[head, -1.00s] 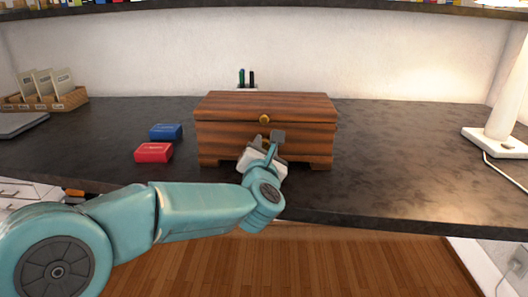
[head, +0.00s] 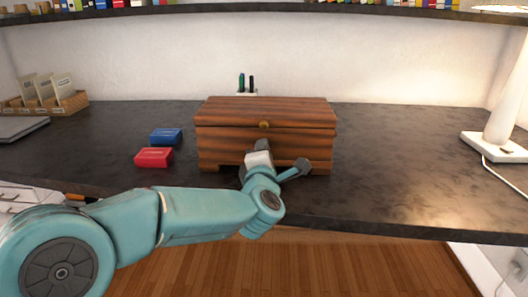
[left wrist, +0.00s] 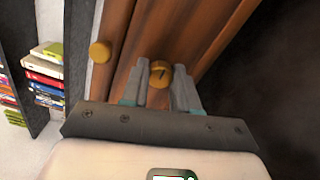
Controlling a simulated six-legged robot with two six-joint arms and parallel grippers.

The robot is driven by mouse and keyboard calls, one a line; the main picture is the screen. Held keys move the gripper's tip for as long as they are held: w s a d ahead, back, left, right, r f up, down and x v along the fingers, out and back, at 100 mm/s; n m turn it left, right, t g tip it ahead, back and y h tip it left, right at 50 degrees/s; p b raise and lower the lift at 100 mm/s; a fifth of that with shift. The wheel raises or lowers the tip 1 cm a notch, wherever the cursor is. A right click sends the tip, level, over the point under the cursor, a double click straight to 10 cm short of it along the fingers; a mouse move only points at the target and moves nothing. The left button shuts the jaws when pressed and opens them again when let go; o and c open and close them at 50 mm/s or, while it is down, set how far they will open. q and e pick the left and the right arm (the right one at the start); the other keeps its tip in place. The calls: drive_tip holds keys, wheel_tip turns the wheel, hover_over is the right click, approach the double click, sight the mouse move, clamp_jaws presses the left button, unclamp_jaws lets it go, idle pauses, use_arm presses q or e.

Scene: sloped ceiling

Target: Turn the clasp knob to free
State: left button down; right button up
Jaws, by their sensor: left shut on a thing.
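A striped brown wooden box (head: 225,135) stands shut on the dark desk. A round brass knob (head: 264,125) sits at the front of its lid edge; it also shows in the left wrist view (left wrist: 100,52). The clasp knob (left wrist: 158,70), brass with a dark line across its face, is lower on the box front. My left gripper (left wrist: 161,84) is shut on the clasp knob, one finger on each side. In the head view my left gripper (head: 263,148) is against the lower box front and hides the clasp knob. My right gripper is not in view.
A blue box (head: 166,135) and a red box (head: 154,157) lie left of the wooden box on the desk (head: 400,170). A white lamp (head: 495,140) stands far right. The desk right of the box is clear. A bookshelf (head: 300,8) hangs above.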

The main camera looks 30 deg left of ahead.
use_arm(q)
drive_tip(key=shift+m, duration=0.4)
drive_tip(key=c, duration=0.8)
unclamp_jaws()
drive_tip(key=shift+c, duration=0.2)
drive_tip(key=p+v, duration=0.2)
drive_tip(key=v, duration=1.4)
drive_tip(key=shift+s+d, duration=0.15)
